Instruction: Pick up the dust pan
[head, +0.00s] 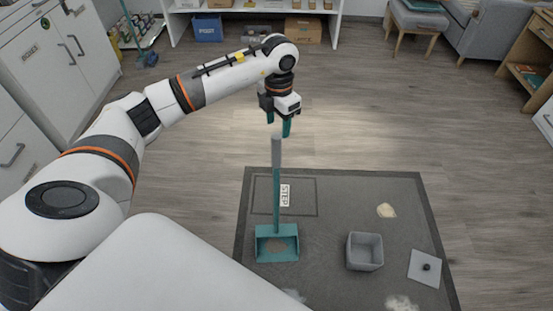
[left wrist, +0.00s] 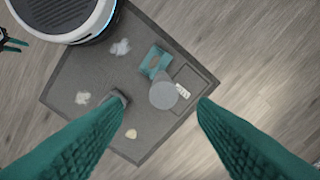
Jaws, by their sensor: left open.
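The dust pan (head: 277,257) is teal, with a brownish patch inside, and stands on a dark mat. Its long upright handle (head: 277,195) is teal below and grey at the top. My left gripper (head: 281,128) points down just above the handle's top, apart from it in height as far as I can tell. In the left wrist view the gripper's (left wrist: 162,98) teal fingers are wide apart, with the round grey handle end (left wrist: 163,95) between them. The pan (left wrist: 155,62) shows beyond it. My right gripper (left wrist: 13,43) shows small at the left edge there, its jaws unclear.
The dark mat (head: 340,190) carries a grey open bin (head: 365,252), a grey square lid (head: 425,268) with a dark knob, a beige clump (head: 386,210) and pale dust piles (head: 401,303). Cabinets (head: 60,60) stand left and a shelf at the back. The wooden floor around is free.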

